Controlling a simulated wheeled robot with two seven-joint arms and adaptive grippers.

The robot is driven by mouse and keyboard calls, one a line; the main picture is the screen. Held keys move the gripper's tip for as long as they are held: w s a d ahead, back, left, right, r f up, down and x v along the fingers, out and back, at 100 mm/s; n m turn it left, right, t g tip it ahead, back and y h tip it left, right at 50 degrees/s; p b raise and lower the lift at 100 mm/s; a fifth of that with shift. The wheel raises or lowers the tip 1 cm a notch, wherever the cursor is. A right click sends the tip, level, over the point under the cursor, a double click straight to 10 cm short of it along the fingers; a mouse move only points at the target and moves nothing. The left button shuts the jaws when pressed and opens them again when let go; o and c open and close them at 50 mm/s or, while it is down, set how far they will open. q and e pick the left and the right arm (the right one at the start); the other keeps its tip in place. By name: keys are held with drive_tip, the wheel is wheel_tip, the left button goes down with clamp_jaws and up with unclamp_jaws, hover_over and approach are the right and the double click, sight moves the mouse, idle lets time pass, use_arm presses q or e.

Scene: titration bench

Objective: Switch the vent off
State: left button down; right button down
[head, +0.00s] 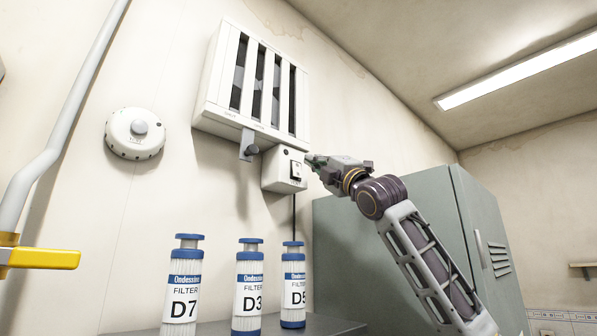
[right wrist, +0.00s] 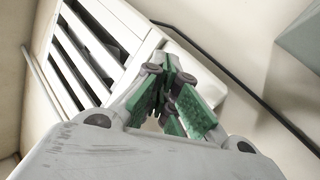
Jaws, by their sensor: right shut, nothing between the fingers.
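The vent (head: 250,85) is a white wall box with dark upright slots, high on the wall in the head view. It also shows in the right wrist view (right wrist: 95,40). A small white switch box (head: 284,170) with a dark rocker switch (head: 296,170) hangs below its right corner. My right gripper (head: 310,159) is shut and empty, its tips close to the right of the switch box; I cannot tell if they touch it. In the right wrist view its green-padded fingers (right wrist: 172,95) are together and hide the switch. My left gripper is not in view.
Filter bottles D7 (head: 183,290), D3 (head: 248,290) and D5 (head: 293,287) stand on a grey surface below. A round white dial (head: 135,134) is on the wall at left. A grey-green cabinet (head: 400,215) stands behind my right arm. A yellow-handled pipe (head: 40,258) is at far left.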

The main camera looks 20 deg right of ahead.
drive_tip(key=shift+s+d, duration=0.25)
drive_tip(key=shift+s, duration=0.5)
drive_tip(key=shift+s+d, duration=0.25)
drive_tip(key=shift+s, duration=0.45)
drive_tip(key=shift+s+d, duration=0.25)
drive_tip(key=shift+s, duration=0.5)
